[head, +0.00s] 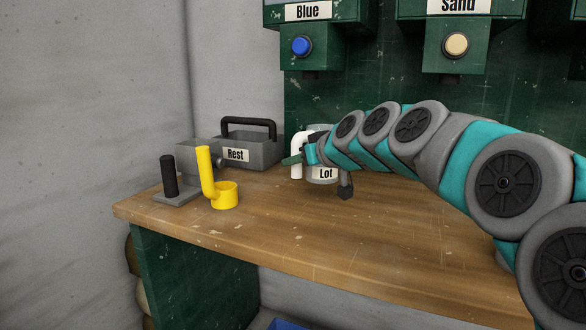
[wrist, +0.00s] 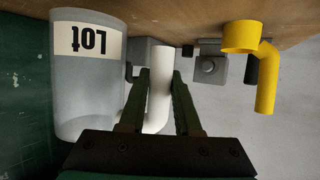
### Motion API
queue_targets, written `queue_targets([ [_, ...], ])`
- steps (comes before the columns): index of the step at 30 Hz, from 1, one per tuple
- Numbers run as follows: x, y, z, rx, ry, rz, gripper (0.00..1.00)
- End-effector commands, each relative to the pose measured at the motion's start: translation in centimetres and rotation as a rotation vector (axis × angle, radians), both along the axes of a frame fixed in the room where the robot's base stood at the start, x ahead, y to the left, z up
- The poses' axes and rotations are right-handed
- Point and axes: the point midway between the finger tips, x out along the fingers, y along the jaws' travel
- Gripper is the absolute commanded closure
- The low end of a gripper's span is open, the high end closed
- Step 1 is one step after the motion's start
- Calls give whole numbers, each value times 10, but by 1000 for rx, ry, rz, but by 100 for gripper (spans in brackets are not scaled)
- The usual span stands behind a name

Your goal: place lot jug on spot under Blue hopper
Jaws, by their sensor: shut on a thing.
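The lot jug (head: 326,178) is a grey translucent jug with a "Lot" label and a white handle (head: 297,158). It is at the back of the bench, below the Blue hopper (head: 312,45), which has a blue button. My gripper (head: 299,157) is shut on the white handle. In the wrist view, the jug (wrist: 88,100) appears upside down at the left, and the green fingers of my gripper (wrist: 160,105) stand on either side of the handle (wrist: 160,85). My arm hides part of the jug. I cannot tell whether the jug's base touches the bench, and no spot marking shows.
A grey box labelled "Rest" (head: 237,155) with a black handle stands left of the jug. A yellow cup with a tall handle (head: 225,198) and a black post on a grey base (head: 172,190) stand nearer the left edge. The Sand hopper (head: 457,45) hangs right. The front bench (head: 300,220) is clear.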

Motion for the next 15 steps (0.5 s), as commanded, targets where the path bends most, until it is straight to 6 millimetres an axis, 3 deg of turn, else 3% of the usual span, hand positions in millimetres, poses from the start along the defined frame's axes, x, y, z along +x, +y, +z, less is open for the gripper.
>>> queue_targets([
  [6,29,9,-2,-2,0,-1,100],
  [15,39,12,-2,1,-3,-1,100],
])
